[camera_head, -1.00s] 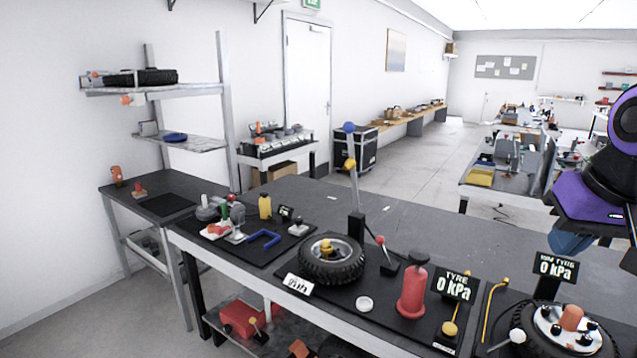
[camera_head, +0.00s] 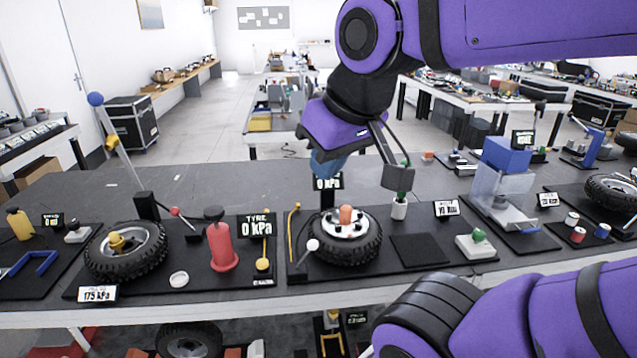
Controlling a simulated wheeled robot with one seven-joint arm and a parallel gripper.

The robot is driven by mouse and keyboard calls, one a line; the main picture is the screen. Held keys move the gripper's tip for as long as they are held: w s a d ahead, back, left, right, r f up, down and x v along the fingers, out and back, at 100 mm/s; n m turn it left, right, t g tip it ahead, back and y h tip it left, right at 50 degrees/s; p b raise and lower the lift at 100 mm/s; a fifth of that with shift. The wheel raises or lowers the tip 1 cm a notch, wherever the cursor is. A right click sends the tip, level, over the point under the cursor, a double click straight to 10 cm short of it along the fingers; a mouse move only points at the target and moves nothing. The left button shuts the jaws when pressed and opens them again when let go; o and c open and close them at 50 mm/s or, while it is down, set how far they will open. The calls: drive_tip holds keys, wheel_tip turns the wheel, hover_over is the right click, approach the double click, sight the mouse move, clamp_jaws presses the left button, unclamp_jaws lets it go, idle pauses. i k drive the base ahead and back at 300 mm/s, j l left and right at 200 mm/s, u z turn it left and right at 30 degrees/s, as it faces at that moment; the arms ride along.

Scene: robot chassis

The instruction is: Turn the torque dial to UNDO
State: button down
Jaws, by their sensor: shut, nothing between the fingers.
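My gripper (camera_head: 325,166) hangs from the purple arm in the upper middle of the head view. Its blue fingers are together and empty, above the back of the bench, behind the wheel with the orange hub cap. No label reading UNDO can be read, and I cannot tell which part is the torque dial. A green knob on a white block (camera_head: 475,246) sits right of the gripper, on the bench front. A small sign (camera_head: 447,208) stands behind it, its text too small to read surely. A grey box (camera_head: 398,177) with dark rods shows right of my gripper.
A tyre (camera_head: 346,246) with an orange hub cap lies below my gripper. A red cylinder (camera_head: 223,248) and another tyre (camera_head: 125,256) stand left. A blue-topped clear press (camera_head: 505,180) stands right. The middle back of the bench (camera_head: 235,185) is clear.

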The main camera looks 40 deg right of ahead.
sight(478, 236)
drive_tip(key=z, duration=1.35)
